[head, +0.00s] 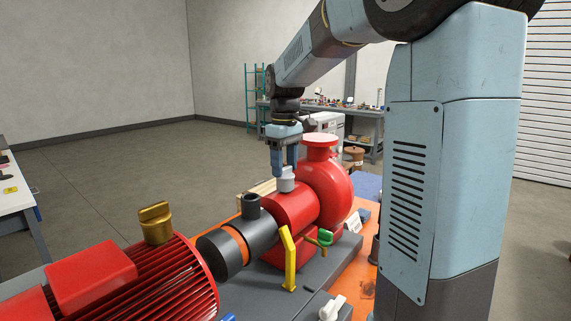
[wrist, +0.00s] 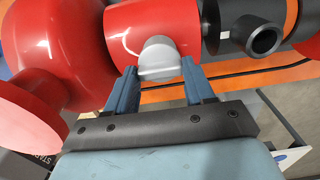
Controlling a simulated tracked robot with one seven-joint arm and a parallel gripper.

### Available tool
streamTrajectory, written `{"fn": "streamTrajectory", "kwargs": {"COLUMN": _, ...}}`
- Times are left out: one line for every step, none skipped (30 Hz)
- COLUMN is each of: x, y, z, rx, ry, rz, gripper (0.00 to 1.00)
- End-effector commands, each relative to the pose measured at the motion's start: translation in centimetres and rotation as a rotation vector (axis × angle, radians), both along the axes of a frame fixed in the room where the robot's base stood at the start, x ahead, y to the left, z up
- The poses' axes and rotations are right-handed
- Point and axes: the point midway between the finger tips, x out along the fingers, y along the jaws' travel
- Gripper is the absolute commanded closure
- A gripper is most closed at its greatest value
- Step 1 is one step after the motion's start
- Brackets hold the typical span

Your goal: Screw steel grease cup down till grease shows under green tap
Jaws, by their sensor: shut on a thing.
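The steel grease cup (head: 286,183) stands on top of the red pump housing (head: 290,205), a short pale cylinder. My gripper (head: 284,172) points straight down over it, shut on the cup. In the wrist view the cup (wrist: 158,58) shows between the two blue fingertips of my gripper (wrist: 161,74).
A black cup (head: 250,205) stands on the coupling, left of the steel one. A brass cup (head: 155,222) stands on the red motor (head: 160,285). The yellow lever (head: 288,260) rises in front of the housing. The red pump flange (head: 320,141) is close right of my gripper. A white tap (head: 332,307) is at the front.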

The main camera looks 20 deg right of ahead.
Motion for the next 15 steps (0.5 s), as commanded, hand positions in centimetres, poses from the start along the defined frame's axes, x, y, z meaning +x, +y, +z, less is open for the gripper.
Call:
{"fn": "streamTrajectory", "kwargs": {"x": 0.1, "y": -0.22, "z": 0.08, "rx": -0.003, "ry": -0.003, "rz": -0.015, "gripper": 0.77}}
{"fn": "streamTrajectory", "kwargs": {"x": 0.1, "y": -0.22, "z": 0.08, "rx": -0.002, "ry": -0.004, "rz": -0.023, "gripper": 0.77}}
{"fn": "streamTrajectory", "kwargs": {"x": 0.1, "y": -0.22, "z": 0.08, "rx": -0.002, "ry": -0.004, "rz": -0.038, "gripper": 0.77}}
{"fn": "streamTrajectory", "kwargs": {"x": 0.11, "y": -0.22, "z": 0.09, "rx": -0.003, "ry": -0.004, "rz": -0.051, "gripper": 0.77}}
{"fn": "streamTrajectory", "kwargs": {"x": 0.11, "y": -0.22, "z": 0.09, "rx": -0.003, "ry": -0.004, "rz": -0.065, "gripper": 0.77}}
{"fn": "streamTrajectory", "kwargs": {"x": 0.11, "y": -0.22, "z": 0.09, "rx": -0.003, "ry": -0.004, "rz": -0.088, "gripper": 0.77}}
{"fn": "streamTrajectory", "kwargs": {"x": 0.11, "y": -0.22, "z": 0.09, "rx": -0.003, "ry": -0.004, "rz": -0.106, "gripper": 0.77}}
{"fn": "streamTrajectory", "kwargs": {"x": 0.11, "y": -0.22, "z": 0.09, "rx": -0.003, "ry": -0.004, "rz": -0.126, "gripper": 0.77}}
{"fn": "streamTrajectory", "kwargs": {"x": 0.11, "y": -0.21, "z": 0.1, "rx": -0.003, "ry": -0.004, "rz": -0.156, "gripper": 0.77}}
{"fn": "streamTrajectory", "kwargs": {"x": 0.11, "y": -0.21, "z": 0.1, "rx": -0.003, "ry": -0.004, "rz": -0.18, "gripper": 0.77}}
{"fn": "streamTrajectory", "kwargs": {"x": 0.11, "y": -0.21, "z": 0.1, "rx": -0.003, "ry": -0.004, "rz": -0.205, "gripper": 0.77}}
{"fn": "streamTrajectory", "kwargs": {"x": 0.11, "y": -0.21, "z": 0.1, "rx": -0.003, "ry": -0.005, "rz": -0.24, "gripper": 0.77}}
{"fn": "streamTrajectory", "kwargs": {"x": 0.11, "y": -0.21, "z": 0.11, "rx": -0.003, "ry": -0.005, "rz": -0.267, "gripper": 0.77}}
{"fn": "streamTrajectory", "kwargs": {"x": 0.11, "y": -0.21, "z": 0.11, "rx": -0.003, "ry": -0.005, "rz": -0.295, "gripper": 0.77}}
{"fn": "streamTrajectory", "kwargs": {"x": 0.12, "y": -0.2, "z": 0.11, "rx": -0.003, "ry": -0.005, "rz": -0.333, "gripper": 0.77}}
